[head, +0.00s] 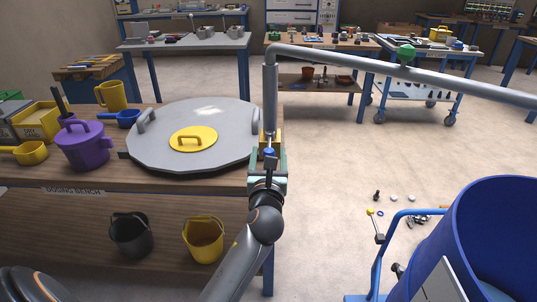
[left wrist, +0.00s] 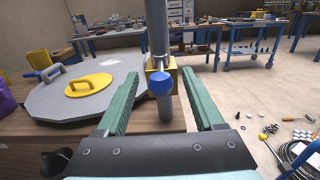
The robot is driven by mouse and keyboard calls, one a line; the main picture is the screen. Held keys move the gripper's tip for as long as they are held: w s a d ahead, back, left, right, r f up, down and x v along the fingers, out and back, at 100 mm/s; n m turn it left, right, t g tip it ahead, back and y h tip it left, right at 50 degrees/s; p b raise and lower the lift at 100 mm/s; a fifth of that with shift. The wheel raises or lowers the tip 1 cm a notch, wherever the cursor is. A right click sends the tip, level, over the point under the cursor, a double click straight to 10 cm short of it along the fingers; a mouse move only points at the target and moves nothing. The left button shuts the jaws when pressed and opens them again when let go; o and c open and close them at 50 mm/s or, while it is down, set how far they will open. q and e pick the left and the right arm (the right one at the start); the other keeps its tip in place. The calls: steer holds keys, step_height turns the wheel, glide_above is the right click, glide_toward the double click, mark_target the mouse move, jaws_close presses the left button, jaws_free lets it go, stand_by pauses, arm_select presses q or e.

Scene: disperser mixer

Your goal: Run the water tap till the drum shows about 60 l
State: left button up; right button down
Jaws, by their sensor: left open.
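The water tap is a grey pipe (head: 270,95) with a brass-coloured valve body (left wrist: 155,68) and a blue knob (left wrist: 160,83). It stands at the right end of the dosing bench, and its pipe runs right towards the drum. My left gripper (head: 268,165) is at the tap, open and empty. In the left wrist view, the fingers (left wrist: 160,95) lie either side of the knob with gaps; contact is not visible. The blue drum (head: 500,225) is at lower right, partly cut off. No litre reading or water is visible. My right gripper is not in view.
A round grey lid (head: 160,145) with a yellow cover (head: 193,139) lies on the bench left of the tap. A purple jug (head: 82,145) stands further left. Two buckets stand below. Blue tubing (head: 380,250) stands before the drum.

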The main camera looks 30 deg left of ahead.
arm_select(q)
steer(key=shift+c, duration=0.2)
jaws_close()
stand_by(1.1)
